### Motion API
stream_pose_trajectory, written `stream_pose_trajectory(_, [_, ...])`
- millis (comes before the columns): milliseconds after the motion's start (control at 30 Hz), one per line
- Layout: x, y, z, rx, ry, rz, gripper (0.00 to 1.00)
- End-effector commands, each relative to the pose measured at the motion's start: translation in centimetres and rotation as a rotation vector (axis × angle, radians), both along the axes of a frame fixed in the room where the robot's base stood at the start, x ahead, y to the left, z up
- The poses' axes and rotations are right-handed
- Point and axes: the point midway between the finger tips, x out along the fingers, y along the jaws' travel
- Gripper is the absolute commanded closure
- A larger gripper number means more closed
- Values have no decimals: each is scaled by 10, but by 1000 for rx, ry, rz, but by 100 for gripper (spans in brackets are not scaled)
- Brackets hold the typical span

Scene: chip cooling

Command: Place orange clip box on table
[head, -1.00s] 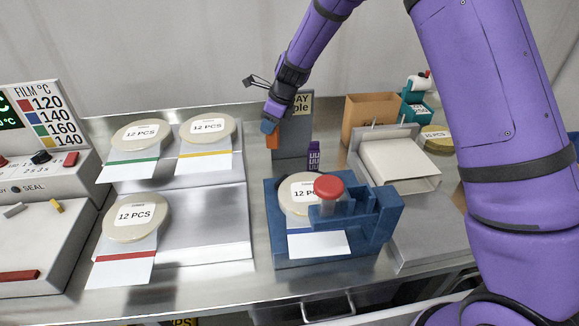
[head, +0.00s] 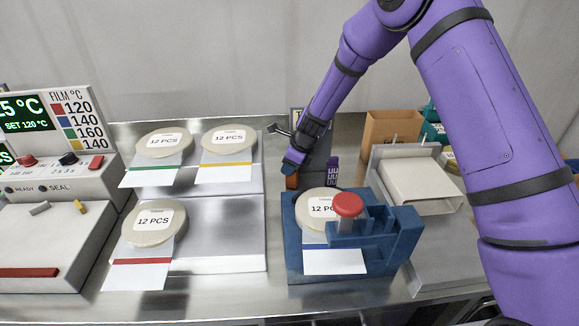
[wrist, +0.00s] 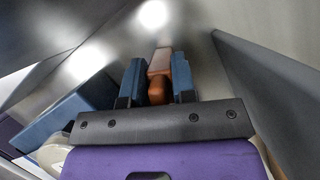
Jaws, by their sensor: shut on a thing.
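The orange clip box (head: 292,181) is held at the tip of my gripper (head: 295,166), low behind the back left corner of the blue holder. My gripper is shut on it. In the wrist view the orange clip box (wrist: 158,66) sits between the two blue finger pads of my gripper (wrist: 158,85). The steel table (head: 200,302) runs under everything. I cannot tell whether the box touches the table.
A stepped metal rack (head: 225,235) stands left.

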Motion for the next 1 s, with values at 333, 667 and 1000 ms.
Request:
stream_pose_trajectory(333, [0,0,-2,0,0,0,50])
stream_pose_trajectory(667, [0,0,1,0,-1,0,50])
stream_pose_trajectory(1000, [-7,-19,51,-1,-4,-1,50])
